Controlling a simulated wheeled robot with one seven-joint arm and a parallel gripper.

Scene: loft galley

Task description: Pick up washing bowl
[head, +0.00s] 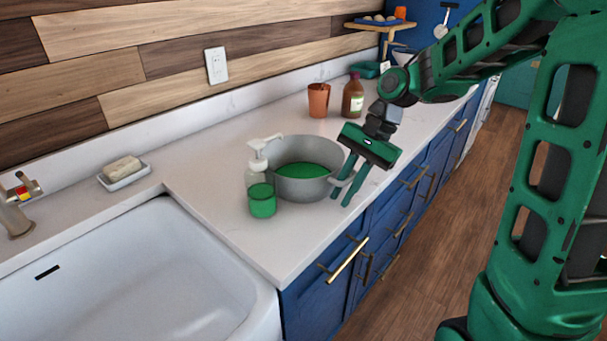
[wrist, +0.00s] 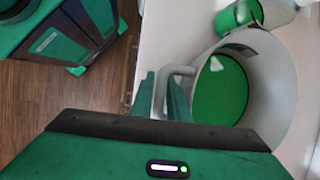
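The washing bowl (head: 302,188) is a round grey bowl with a green inside bottom, upright on the white counter. In the wrist view the bowl (wrist: 271,92) fills the right side, and its grey bar handle (wrist: 176,71) sticks out towards my gripper. My gripper (head: 340,200) points down at the bowl's right side, in front of the handle. Its green fingers are apart. In the wrist view my gripper (wrist: 162,88) has its fingers on either side of the handle; whether they touch it I cannot tell.
A soap dispenser (head: 262,198) with green liquid stands close in front of the bowl's left side. A terracotta cup (head: 318,100) and a brown bottle (head: 353,97) stand behind. The white sink (head: 130,285) is at front left. The counter's front edge runs close to my gripper.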

